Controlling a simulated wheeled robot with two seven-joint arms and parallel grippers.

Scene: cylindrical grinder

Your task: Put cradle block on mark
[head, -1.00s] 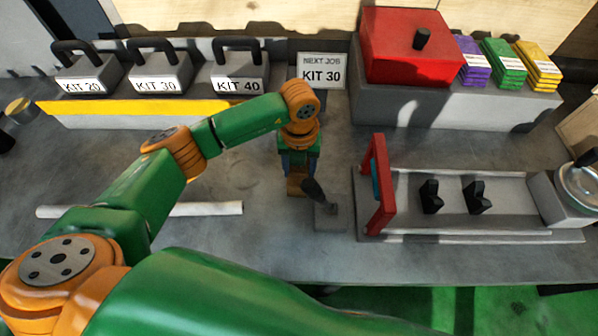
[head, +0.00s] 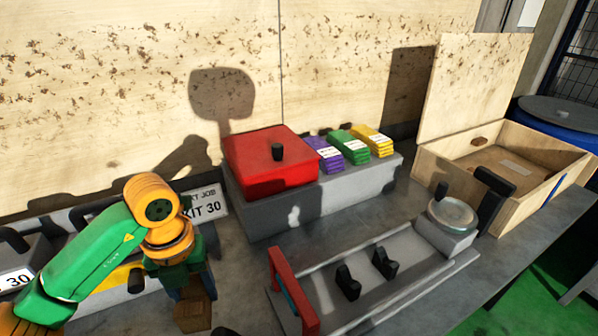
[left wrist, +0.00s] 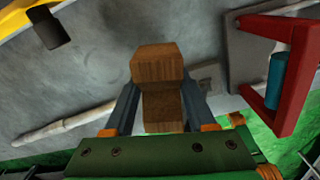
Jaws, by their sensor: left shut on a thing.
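My left gripper (head: 190,288) is at the lower left of the head view, pointing down. It is shut on a brown wooden block (head: 193,314), which I take for the cradle block. In the left wrist view the block (left wrist: 158,66) sits between the two blue-grey fingers (left wrist: 158,100), with a notched-looking middle. Grey bench top shows around it; whether it touches the bench I cannot tell. I make out no clear mark in either view. My right gripper is out of view.
A grey fixture (head: 385,282) with a red frame (head: 292,292) and black supports stands to the block's right. Behind are a red box (head: 268,165), coloured packs (head: 350,147) and the KIT 30 sign (head: 208,206). An open wooden crate (head: 505,165) is at far right.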

